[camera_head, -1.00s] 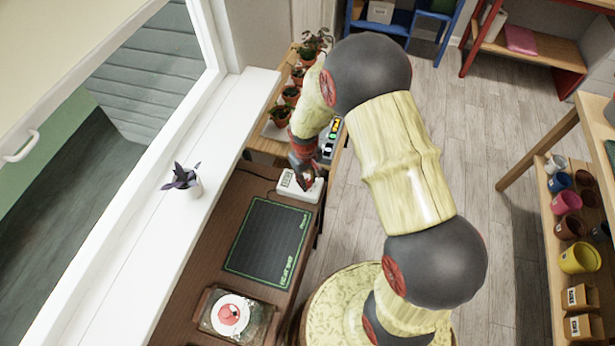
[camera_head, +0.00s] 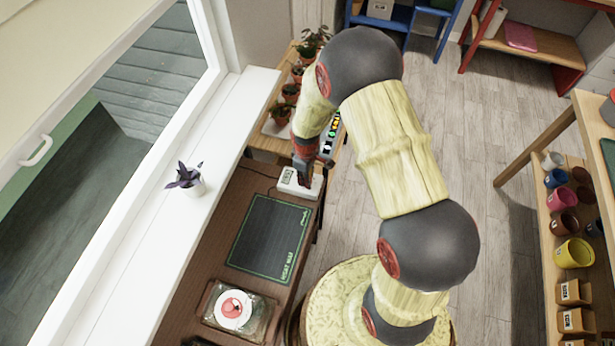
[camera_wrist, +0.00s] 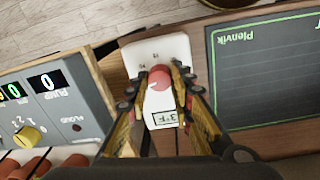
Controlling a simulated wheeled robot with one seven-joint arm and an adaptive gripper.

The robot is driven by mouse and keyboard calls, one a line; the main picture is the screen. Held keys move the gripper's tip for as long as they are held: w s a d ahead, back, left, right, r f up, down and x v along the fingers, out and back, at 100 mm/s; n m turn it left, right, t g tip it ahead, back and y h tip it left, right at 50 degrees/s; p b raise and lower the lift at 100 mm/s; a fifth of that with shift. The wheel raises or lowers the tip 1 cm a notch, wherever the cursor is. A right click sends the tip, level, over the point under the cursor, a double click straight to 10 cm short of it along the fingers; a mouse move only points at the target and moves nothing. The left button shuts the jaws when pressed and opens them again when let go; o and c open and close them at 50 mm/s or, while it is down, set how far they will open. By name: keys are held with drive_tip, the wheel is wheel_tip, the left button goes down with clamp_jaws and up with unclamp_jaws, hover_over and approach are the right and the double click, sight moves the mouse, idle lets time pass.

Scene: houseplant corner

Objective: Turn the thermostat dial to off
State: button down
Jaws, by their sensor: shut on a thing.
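The thermostat (camera_head: 289,186) is a white box at the far end of the brown bench. In the wrist view its white body (camera_wrist: 172,48) carries a red dial (camera_wrist: 158,77), with small marks around it and a small display (camera_wrist: 166,118) that appears upside down. My gripper (camera_wrist: 160,82) is shut on the red dial, one finger on each side of it. In the head view my gripper (camera_head: 304,174) reaches down over the thermostat and hides the dial. I cannot read the dial's setting clearly.
A black mat with green edging (camera_head: 268,236) lies beside the thermostat. A grey unit (camera_wrist: 62,98) with lit displays and a yellow knob stands close on the other side. Potted plants (camera_head: 290,92) stand beyond.

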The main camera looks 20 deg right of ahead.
drive_tip(key=c, duration=1.5)
unclamp_jaws()
drive_tip(key=shift+c, duration=0.2)
wheel_tip(320, 180, up, 12)
drive_tip(key=shift+s+a, duration=0.15)
drive_tip(key=shift+a, duration=0.05)
